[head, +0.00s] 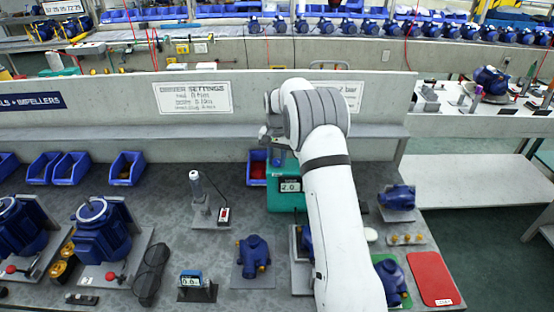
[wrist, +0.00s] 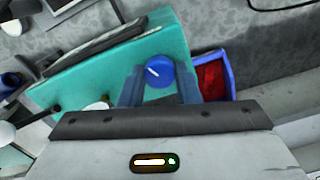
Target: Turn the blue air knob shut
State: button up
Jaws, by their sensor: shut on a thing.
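The blue air knob (wrist: 160,70), with a white pointer line, is on the teal box (wrist: 80,88) in the wrist view. My gripper (wrist: 159,82) has one finger on each side of the knob and is shut on it. The pointer line is slanted, toward the upper left of the picture. In the head view the teal box (head: 284,203) stands on the bench under my arm, its display reading about 2.0. My arm hides much of the box there, and I cannot make out the knob clearly.
A blue bin with red contents (head: 257,172) stands close beside the box, also seen in the wrist view (wrist: 228,72). A bottle-like tool on a stand (head: 197,185) is to the left. Blue pump parts (head: 253,255) and a red pad (head: 432,278) lie in front.

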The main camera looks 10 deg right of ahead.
aim_at(277, 160)
jog(key=m, duration=0.5)
jog(key=shift+r+m+b, duration=0.1)
jog(key=shift+m+b, duration=0.2)
dwell(0.4)
jog(key=o, duration=1)
notch_tip(277, 160, up, 7)
jog(key=shift+f+b, duration=0.1)
jog(key=shift+b, duration=0.3)
jog(key=shift+r, duration=0.45)
